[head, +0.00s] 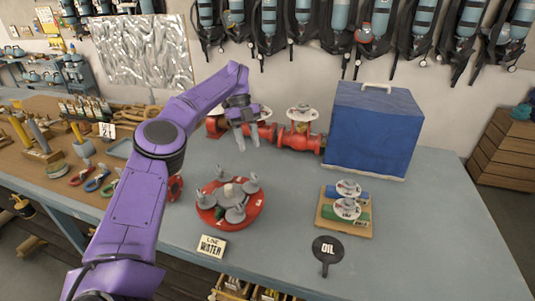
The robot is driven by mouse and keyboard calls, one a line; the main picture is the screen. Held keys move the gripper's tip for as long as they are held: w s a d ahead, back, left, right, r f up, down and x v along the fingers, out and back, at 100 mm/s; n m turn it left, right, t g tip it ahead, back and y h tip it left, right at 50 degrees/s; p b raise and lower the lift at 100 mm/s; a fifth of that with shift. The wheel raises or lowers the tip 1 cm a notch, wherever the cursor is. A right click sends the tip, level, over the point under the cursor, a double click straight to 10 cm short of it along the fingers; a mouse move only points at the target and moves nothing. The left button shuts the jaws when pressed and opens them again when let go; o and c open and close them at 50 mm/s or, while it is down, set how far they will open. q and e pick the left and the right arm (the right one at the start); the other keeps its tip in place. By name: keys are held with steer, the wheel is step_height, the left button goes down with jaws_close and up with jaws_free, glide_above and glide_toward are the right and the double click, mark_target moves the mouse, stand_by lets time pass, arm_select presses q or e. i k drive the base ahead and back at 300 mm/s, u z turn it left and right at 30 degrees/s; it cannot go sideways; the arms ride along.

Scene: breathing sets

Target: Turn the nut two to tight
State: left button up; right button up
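A round red plate (258,208) lies on the grey-blue table, with several grey nut-like knobs (236,213) around a paler centre piece (229,191). I cannot tell which knob is nut two; no readable number shows on them. My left gripper (246,137) is above and behind the plate, in front of the red pipe assembly (299,138). Its two pale fingers point down, apart, with nothing visible between them. It touches none of the knobs. My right gripper does not show.
A blue box (368,133) stands at the back right. Tools crowd the left. The right front table is clear.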

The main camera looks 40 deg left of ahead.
mark_target(236, 215)
steer(key=k, duration=1)
